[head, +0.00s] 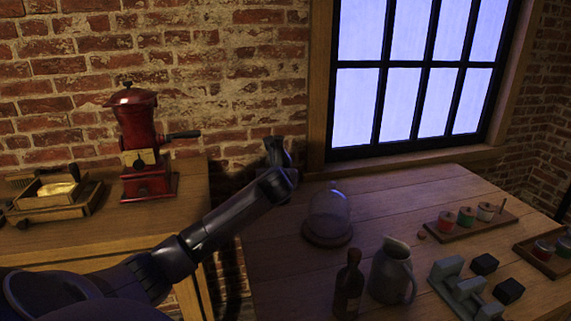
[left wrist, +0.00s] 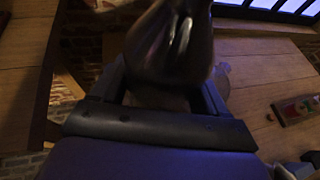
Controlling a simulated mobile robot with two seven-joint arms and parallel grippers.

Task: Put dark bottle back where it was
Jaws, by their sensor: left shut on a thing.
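My left gripper (head: 279,160) is raised at the end of my left arm, in front of the brick wall between the cabinet and the table. In the left wrist view, my left gripper (left wrist: 163,92) is shut on a dark glossy thing (left wrist: 170,45). Its full shape is cut off by the top edge, so I cannot tell for sure that it is a bottle. My right gripper is not in view.
A glass dome (head: 330,215) stands on the wooden table (head: 285,265). Trays with small jars (head: 466,217) and grey and black blocks (head: 458,285) are at the right. A red grinder (head: 147,150) and a wooden box (head: 55,195) stand on the left cabinet. The table's left part is clear.

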